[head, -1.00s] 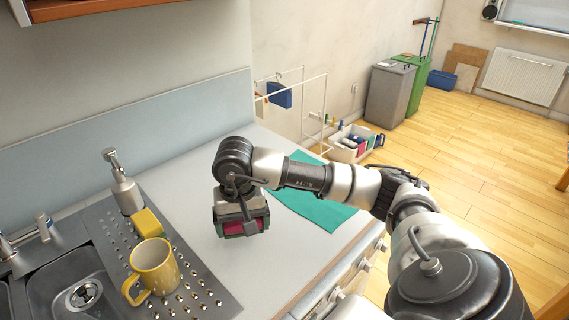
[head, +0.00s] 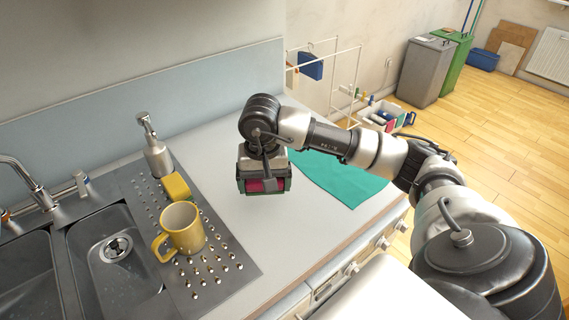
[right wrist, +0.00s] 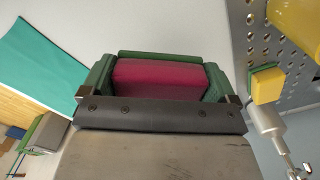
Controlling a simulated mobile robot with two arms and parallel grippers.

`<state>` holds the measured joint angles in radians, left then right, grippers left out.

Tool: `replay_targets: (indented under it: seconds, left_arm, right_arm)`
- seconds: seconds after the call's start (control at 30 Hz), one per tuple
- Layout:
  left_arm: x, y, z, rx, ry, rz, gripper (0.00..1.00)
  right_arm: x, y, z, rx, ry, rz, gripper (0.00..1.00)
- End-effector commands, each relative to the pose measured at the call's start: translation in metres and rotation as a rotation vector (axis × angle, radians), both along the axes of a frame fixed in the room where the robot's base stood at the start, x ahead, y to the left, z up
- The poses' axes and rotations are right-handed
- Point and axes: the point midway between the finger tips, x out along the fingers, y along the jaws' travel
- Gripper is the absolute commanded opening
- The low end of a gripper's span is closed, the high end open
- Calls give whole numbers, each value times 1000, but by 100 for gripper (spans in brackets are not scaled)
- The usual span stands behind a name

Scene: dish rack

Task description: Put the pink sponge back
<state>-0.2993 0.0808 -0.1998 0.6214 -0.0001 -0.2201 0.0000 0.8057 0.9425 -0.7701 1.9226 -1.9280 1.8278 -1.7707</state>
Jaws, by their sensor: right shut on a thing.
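The pink sponge (head: 266,185) is between the fingers of my right gripper (head: 264,182), above the light countertop. It also shows in the right wrist view (right wrist: 158,78), dark pink between the green finger pads of my right gripper (right wrist: 158,82). The gripper is shut on it and hides part of it. A yellow sponge (head: 176,187) stands on the perforated metal drainboard (head: 232,270), left of the gripper. My left gripper is not in view.
A yellow mug (head: 184,229) and a metal soap dispenser (head: 155,155) stand on the drainboard beside the sink (head: 110,262). A teal cloth (head: 345,182) lies on the counter to the right. The counter (head: 262,226) near the gripper is clear.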

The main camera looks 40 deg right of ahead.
Motion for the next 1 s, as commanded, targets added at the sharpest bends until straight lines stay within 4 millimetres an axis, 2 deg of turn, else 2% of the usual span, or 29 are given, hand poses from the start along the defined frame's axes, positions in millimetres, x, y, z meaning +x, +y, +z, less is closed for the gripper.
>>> replay_targets:
  seconds: [0.03, 0.2, 0.4, 0.6, 1.0]
  left_arm:
    - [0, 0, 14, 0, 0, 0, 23]
    - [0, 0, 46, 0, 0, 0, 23]
    - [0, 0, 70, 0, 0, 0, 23]
    - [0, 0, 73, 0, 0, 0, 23]
    - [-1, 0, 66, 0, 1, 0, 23]
  right_arm:
    - [10, 0, 7, 7, 0, -32, 64]
    - [49, -5, 8, 16, -1, -184, 64]
    - [79, -11, -3, 5, 3, -319, 64]
    - [86, -14, -11, -4, 4, -359, 64]
    - [86, -14, -13, -6, 2, -358, 64]
